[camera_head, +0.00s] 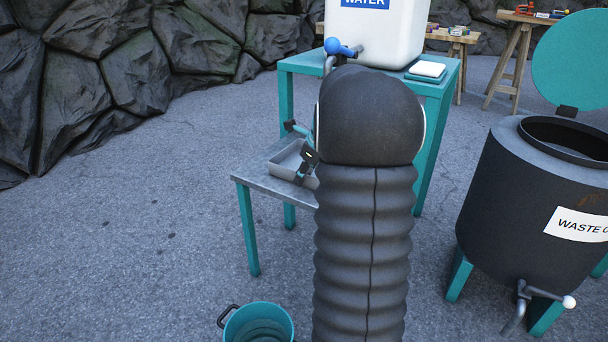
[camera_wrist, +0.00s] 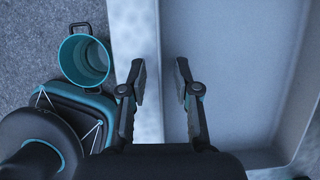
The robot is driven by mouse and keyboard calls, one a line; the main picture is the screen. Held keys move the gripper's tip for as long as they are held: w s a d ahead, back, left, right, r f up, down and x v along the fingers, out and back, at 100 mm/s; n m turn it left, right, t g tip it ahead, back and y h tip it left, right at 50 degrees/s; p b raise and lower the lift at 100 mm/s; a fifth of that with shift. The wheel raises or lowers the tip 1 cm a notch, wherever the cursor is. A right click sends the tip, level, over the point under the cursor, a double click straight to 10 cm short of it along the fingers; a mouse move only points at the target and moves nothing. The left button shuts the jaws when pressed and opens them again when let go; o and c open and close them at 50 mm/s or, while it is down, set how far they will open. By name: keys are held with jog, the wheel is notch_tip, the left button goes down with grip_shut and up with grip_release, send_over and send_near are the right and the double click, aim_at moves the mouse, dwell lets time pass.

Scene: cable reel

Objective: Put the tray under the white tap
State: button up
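A grey open tray (camera_head: 285,164) lies on a low metal-topped stand, its right part hidden behind my arm. In the wrist view the tray (camera_wrist: 235,75) fills the right side and looks empty. My gripper (camera_head: 303,168) is at the tray; in the wrist view its fingers (camera_wrist: 161,85) are apart, one on each side of the tray's near wall, with gaps visible. I cannot tell whether a finger touches it. The white-knobbed tap (camera_head: 568,301) is low on the front of the dark waste drum (camera_head: 510,215) at the right.
The low stand (camera_head: 262,184) adjoins a taller teal table (camera_head: 287,95) bearing a white water container (camera_head: 400,30) with a blue tap (camera_head: 335,46). A teal bucket (camera_head: 258,324) stands on the floor, also in the wrist view (camera_wrist: 84,58). Floor is clear between stand and drum.

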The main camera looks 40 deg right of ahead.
jog(key=p+v, duration=0.2)
jog(key=v, duration=1)
jog(key=s+a+r+n, duration=0.1)
jog(key=s+a+n, duration=0.2)
jog(key=a+n, duration=0.3)
jog(key=s+a+r+n+h, duration=0.1)
jog(key=s+a+n, duration=0.1)
jog(key=a+n, duration=0.35)
jog(key=s+a+r+n, duration=0.1)
jog(key=s+a+n, duration=0.2)
jog(key=a, duration=0.5)
jog(key=s+a+f+n, duration=0.3)
jog(key=s+a+n, duration=0.2)
jog(key=s+n, duration=0.2)
jog(key=s+a+f+n+t, duration=0.1)
jog(key=s+a+f+n, duration=0.2)
jog(key=s+a+n, duration=0.3)
jog(key=s+n, duration=0.1)
jog(key=n, duration=0.3)
jog(key=shift+a+f, duration=0.15)
jog(key=shift+f, duration=0.15)
jog(key=shift+r, duration=0.1)
